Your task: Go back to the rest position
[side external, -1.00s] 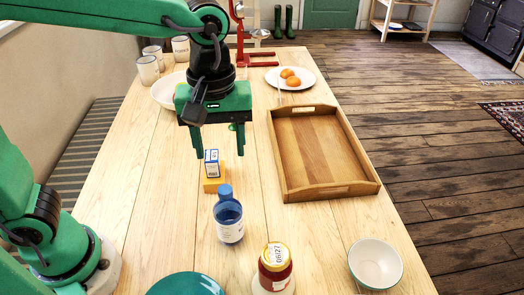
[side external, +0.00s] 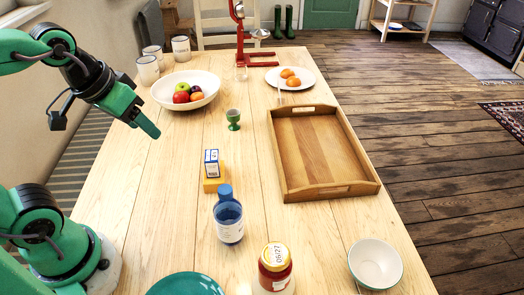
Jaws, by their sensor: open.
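My gripper (side external: 150,128) is at the left in the side external view, above the left edge of the wooden table (side external: 165,215). It is open and holds nothing, seen from the side, so one finger mostly covers the other. A small blue-and-white box (side external: 211,163) stands on a yellow block (side external: 213,184) to the right of my gripper.
A white fruit bowl (side external: 212,83), mugs (side external: 148,70), a wooden tray (side external: 282,165), a plate with oranges (side external: 272,76), a blue bottle (side external: 228,218), a red jar (side external: 275,270), a white bowl (side external: 375,263) and a teal plate (side external: 186,286) stand on the table. The table's middle left is clear.

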